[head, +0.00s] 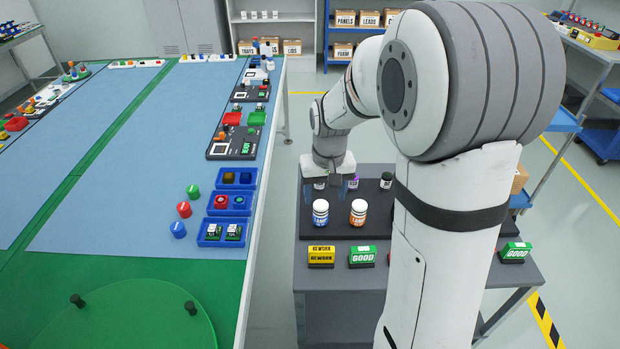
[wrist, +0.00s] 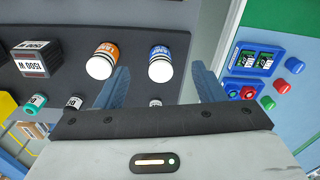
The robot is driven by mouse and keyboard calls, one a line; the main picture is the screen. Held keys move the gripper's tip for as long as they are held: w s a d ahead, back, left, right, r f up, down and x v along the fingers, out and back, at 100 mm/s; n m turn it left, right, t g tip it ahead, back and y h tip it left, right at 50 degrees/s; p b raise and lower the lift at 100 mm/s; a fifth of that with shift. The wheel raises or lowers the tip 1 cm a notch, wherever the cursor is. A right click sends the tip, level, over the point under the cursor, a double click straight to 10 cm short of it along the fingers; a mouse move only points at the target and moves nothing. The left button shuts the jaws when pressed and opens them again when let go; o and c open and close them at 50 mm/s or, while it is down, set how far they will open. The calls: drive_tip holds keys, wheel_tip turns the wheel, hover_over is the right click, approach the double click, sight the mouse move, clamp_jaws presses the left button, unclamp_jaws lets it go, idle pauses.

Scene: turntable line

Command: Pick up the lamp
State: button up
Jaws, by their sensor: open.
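Two white-capped, jar-shaped items stand on the dark tray (head: 338,228), and their small label text is hard to read. One has a blue label (head: 320,212); the other has an orange label (head: 358,212). In the wrist view the blue-labelled item (wrist: 160,64) appears between the fingers, and the orange-labelled item (wrist: 103,60) is left of the left finger. I cannot tell for certain which is the lamp. My gripper (head: 328,190) is open and empty, above the tray behind these two items in the head view. It also shows in the wrist view (wrist: 160,78).
A yellow REWORK sign (head: 321,256) and a green GOOD sign (head: 362,256) stand in front. A box marked 1500 W (wrist: 37,60) and blue bins (head: 222,232) are nearby.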

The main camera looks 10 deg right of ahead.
drive_tip(key=p, duration=0.1)
hover_over(321, 204)
wheel_tip(321, 204, down, 3)
drive_tip(key=shift+s+a+r+g, duration=0.1)
drive_tip(key=shift+g, duration=0.2)
drive_tip(key=shift+w+f, duration=0.2)
drive_tip(key=shift+f, duration=0.15)
wheel_tip(321, 204, down, 8)
drive_tip(key=shift+r+p, duration=0.1)
drive_tip(key=shift+p, duration=1.15)
drive_tip(key=shift+s, duration=0.1)
drive_tip(key=c, duration=1.1)
drive_tip(key=shift+c, duration=0.2)
